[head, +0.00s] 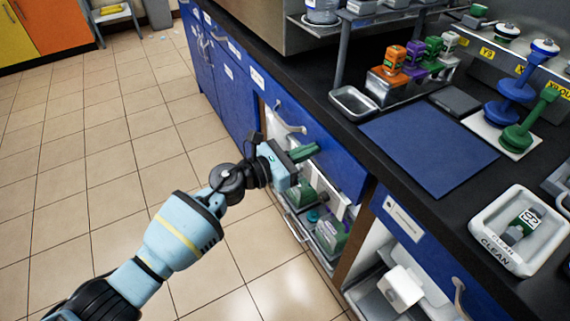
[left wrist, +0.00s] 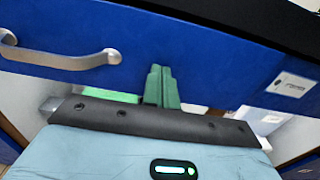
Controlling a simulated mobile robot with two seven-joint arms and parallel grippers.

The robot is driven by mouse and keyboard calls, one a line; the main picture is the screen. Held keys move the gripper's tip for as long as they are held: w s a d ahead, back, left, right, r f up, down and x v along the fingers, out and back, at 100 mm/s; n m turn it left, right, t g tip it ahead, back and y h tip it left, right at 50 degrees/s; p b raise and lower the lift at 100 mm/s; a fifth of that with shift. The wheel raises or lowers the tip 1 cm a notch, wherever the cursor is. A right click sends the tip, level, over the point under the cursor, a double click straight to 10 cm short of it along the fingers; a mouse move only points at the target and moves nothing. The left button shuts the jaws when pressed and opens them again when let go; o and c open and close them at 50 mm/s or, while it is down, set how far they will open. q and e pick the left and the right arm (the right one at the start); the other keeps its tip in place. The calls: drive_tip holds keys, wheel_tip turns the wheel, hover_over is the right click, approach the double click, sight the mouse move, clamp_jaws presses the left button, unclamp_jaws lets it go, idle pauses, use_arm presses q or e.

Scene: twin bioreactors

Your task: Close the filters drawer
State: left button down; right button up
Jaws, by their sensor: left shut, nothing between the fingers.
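A blue drawer front (head: 325,155) with a curved metal handle spans the cabinet below the black counter. It also shows in the left wrist view (left wrist: 200,50), with its handle at left and a small white label at right. I cannot read a filters label, and I cannot tell how far this drawer stands out. My left gripper (head: 304,153) is shut and empty, its green fingers together, close to the lower part of this front. In the left wrist view the fingertips (left wrist: 161,70) overlap the front's lower edge; contact is unclear. My right gripper is not in view.
Below the front, an open compartment holds green-and-grey items (head: 330,232) on a metal rack. Another blue front (head: 410,235) at lower right has white containers below it. The counter carries a blue mat (head: 428,150), a white tray (head: 480,225) and several bottles.

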use_arm(q)
drive_tip(key=b+x, duration=0.1)
drive_tip(key=x, duration=0.1)
drive_tip(key=shift+w+d+r, duration=0.15)
drive_tip(key=shift+d, duration=0.05)
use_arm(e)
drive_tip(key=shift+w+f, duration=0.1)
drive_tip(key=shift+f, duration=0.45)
use_arm(q)
drive_tip(key=shift+r, duration=0.15)
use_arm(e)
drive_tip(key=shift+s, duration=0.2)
